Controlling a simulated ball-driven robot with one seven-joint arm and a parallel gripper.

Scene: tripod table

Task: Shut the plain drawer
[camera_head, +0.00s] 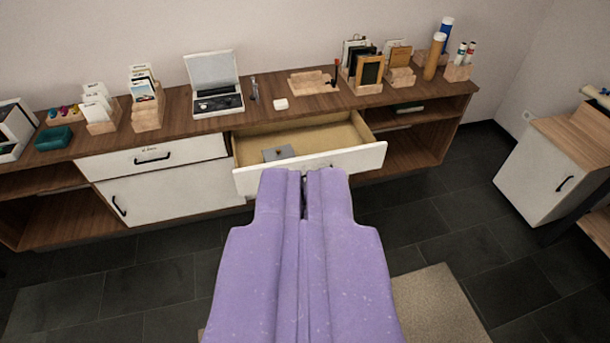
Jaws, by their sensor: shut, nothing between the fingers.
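The plain drawer (364,159) is pulled out from the wooden sideboard in the middle of the view. Its white front faces me, and a small grey box (278,153) lies inside it at the left. My gripper (303,174), purple, is shut and empty. Its fingertips overlap the lower edge of the drawer front in the picture, and I cannot tell whether they touch it. The middle of the drawer front is partly hidden behind the fingers. A second drawer (120,160) to its left, with a label and a dark handle, is closed.
The sideboard top (266,118) holds an open case (214,85), card holders, frames and tubes. A white cabinet (535,175) stands at the right. The dark tiled floor (440,225) is clear before the sideboard, with a beige mat (437,305) nearer me.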

